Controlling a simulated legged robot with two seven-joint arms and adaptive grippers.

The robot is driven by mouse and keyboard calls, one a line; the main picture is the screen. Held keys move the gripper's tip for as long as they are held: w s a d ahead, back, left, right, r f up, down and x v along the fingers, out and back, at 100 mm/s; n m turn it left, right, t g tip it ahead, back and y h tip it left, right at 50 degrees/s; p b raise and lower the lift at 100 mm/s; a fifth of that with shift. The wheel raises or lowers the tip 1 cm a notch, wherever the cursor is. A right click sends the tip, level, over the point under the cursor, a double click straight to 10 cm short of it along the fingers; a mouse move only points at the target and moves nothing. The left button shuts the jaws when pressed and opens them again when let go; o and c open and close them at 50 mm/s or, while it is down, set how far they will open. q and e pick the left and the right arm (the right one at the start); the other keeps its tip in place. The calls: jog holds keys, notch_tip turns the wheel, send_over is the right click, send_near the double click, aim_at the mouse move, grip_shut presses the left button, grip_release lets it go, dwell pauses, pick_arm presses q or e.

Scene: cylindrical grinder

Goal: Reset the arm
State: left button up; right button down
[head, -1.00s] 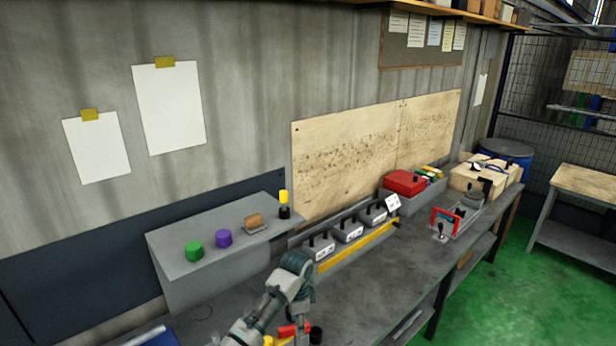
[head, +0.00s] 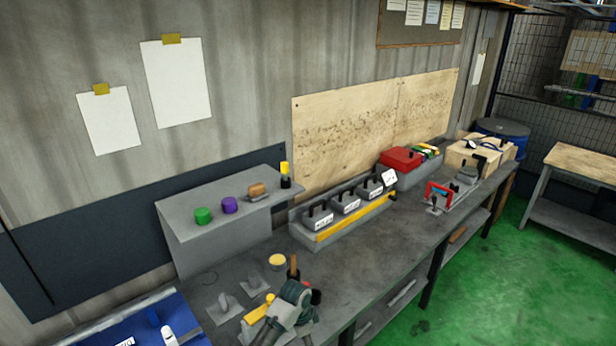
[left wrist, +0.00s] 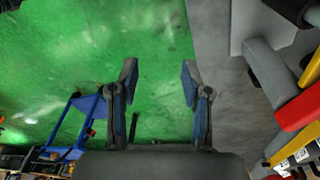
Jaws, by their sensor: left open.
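My left gripper (left wrist: 160,82) shows in the left wrist view with its two fingers spread wide and nothing between them. Green floor lies behind the gap, and the grey bench edge is to the right of the fingers. My right gripper is in neither view.
A blue panel (head: 125,330) is at bottom left. The bench middle is clear.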

pick_arm(q)
jog(key=s+a+f+n+t+h, duration=0.1)
jog(key=s+a+f+n, duration=0.2)
jog(key=s+f, duration=0.45)
jog(key=s+a+f+n+h, duration=0.1)
jog(key=s+a+f+n, duration=0.2)
jog(key=s+f, duration=0.45)
jog(key=s+a+r+n+t+y, duration=0.1)
jog(key=s+a+r+n+y, duration=0.15)
jog(key=s+a, duration=0.6)
jog(key=s+a+r+n+t+y, duration=0.15)
jog(key=s+a+n, duration=0.35)
jog(key=s, duration=0.7)
notch_tip(320, 180, down, 26)
jog(key=s+a+m+g+b, duration=0.1)
jog(key=m+b, duration=0.1)
jog(key=s+a+f+g+b, duration=0.1)
jog(key=s+a+f+b, duration=0.1)
jog(key=s+f, duration=1.6)
jog(key=shift+a+f+h, duration=0.3)
jog(key=shift+a+f, duration=0.35)
jog(key=shift+f, duration=0.1)
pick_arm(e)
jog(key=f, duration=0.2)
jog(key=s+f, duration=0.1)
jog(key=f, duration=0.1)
